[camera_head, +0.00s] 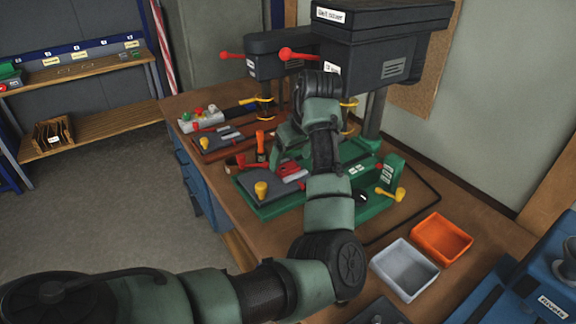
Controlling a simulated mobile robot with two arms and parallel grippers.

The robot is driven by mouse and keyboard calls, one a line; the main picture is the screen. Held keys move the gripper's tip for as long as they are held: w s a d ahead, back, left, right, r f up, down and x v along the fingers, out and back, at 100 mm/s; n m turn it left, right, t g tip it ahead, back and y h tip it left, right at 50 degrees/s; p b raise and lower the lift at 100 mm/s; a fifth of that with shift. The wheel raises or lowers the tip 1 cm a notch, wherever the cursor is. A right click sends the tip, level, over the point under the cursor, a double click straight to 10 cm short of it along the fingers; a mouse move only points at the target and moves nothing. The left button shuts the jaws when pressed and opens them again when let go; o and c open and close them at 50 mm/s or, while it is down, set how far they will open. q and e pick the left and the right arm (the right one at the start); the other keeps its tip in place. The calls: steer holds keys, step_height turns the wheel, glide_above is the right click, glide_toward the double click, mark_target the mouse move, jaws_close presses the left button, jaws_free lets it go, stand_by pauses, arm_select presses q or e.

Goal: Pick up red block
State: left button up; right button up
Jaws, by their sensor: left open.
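My left arm reaches in from the bottom left over the wooden workbench (227,196). Its gripper (283,146) points down above the green machine base and is open; the arm covers part of it. Small red pieces show beside and below the gripper: one (240,161) on the bench to its left, and one (287,167) at the grey vise on the green base (262,208). I cannot tell which of them is the red block. No red block shows between the fingers. My right gripper is not in view.
Two dark drill presses (385,50) with red-knobbed levers stand behind the gripper. An orange-handled tool (261,146) stands close to its left. An orange bin (441,238) and a grey bin (404,269) sit at the right. Shelves (100,119) stand at the left.

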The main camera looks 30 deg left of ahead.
mark_target(287, 166)
arm_select(q)
steer(key=x, duration=0.1)
steer(key=p+x, duration=0.1)
steer(key=x, duration=0.1)
steer(key=shift+w+a+f, duration=0.15)
steer(key=shift+w+a, duration=0.1)
steer(key=shift+a, duration=0.15)
steer(key=shift+w+a+f, duration=0.1)
steer(key=shift+f, duration=0.3)
steer(key=shift+c, duration=0.3)
steer(key=c, duration=1.5)
